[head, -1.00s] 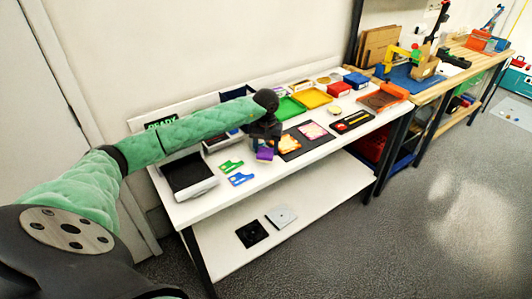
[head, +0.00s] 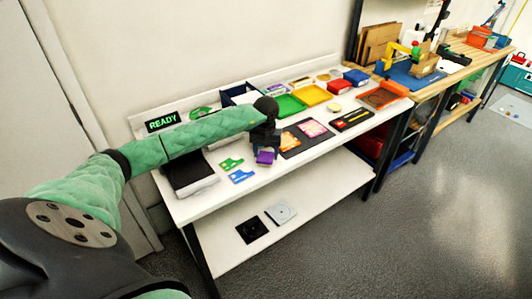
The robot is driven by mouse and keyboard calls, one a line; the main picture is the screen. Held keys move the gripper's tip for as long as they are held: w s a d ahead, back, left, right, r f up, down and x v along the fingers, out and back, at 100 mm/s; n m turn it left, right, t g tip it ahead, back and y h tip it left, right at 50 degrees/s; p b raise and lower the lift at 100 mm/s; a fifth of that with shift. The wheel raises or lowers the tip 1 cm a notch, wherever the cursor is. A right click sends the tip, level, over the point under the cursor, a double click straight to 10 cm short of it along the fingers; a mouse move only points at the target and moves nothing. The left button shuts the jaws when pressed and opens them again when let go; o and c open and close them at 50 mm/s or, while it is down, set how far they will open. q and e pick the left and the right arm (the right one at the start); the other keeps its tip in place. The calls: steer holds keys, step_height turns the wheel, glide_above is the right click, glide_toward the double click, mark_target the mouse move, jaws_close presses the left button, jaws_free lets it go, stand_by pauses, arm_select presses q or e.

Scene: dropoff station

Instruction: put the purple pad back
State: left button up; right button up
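The purple pad (head: 265,158) is at the fingertips of my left gripper (head: 266,149), just above or at the front part of the white table. It appears gripped, with its upper part hidden by the dark fingers; I cannot tell if its lower edge touches the table. Just right of it lies a black mat (head: 292,152) with an orange patterned pad (head: 289,141) and a pink patterned pad (head: 312,128) on it. My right gripper is not in view.
A green card (head: 230,164) and a blue card (head: 241,176) lie left of the gripper. A black-topped device (head: 188,170) stands at the table's left end, with a READY sign (head: 162,121) behind. Green (head: 290,106) and yellow (head: 312,95) trays stand at the back.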

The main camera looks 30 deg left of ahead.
mark_target(266, 154)
arm_select(q)
steer(key=shift+o, duration=1.3)
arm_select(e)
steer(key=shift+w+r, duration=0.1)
arm_select(q)
steer(key=shift+r, duration=0.1)
steer(key=shift+r, duration=0.5)
steer(key=shift+r+b, duration=0.25)
steer(key=shift+b, duration=0.05)
step_height(266, 154, up, 11)
steer(key=b, duration=0.4)
steer(key=shift+f, duration=0.2)
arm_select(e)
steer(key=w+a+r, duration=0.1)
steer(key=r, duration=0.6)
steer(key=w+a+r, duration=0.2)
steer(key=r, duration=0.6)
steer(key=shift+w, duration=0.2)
